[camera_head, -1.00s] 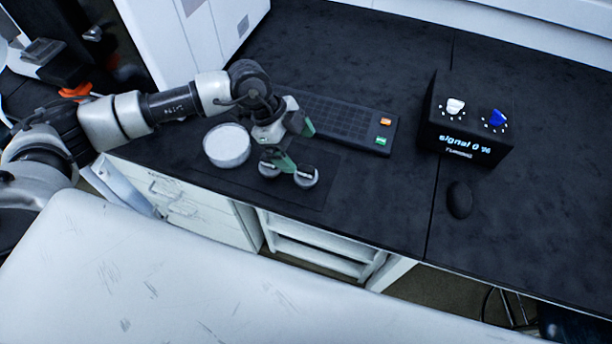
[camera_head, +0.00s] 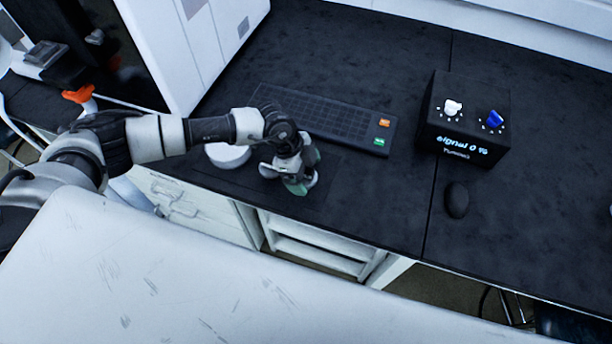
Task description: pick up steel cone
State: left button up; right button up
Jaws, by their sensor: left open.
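My left gripper (camera_head: 303,186) is at the dark mat near the bench's front edge, pointing down, with green showing at its fingers. It is open. The gripper covers most of the spot where two small round metallic pieces stand, so I cannot make out which is the steel cone or whether it lies between the fingers. A small grey piece (camera_head: 267,170) shows just left of the gripper; I cannot tell its shape. My right gripper is not in view.
A round white dish (camera_head: 228,156) sits left of the gripper, partly behind my arm. Behind is a dark keypad (camera_head: 335,118) with orange and green keys. To the right stand a black signal box (camera_head: 464,125) and a black mouse-like object (camera_head: 456,200).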

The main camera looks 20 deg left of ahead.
pick_arm(q)
jog(key=c, duration=1.1)
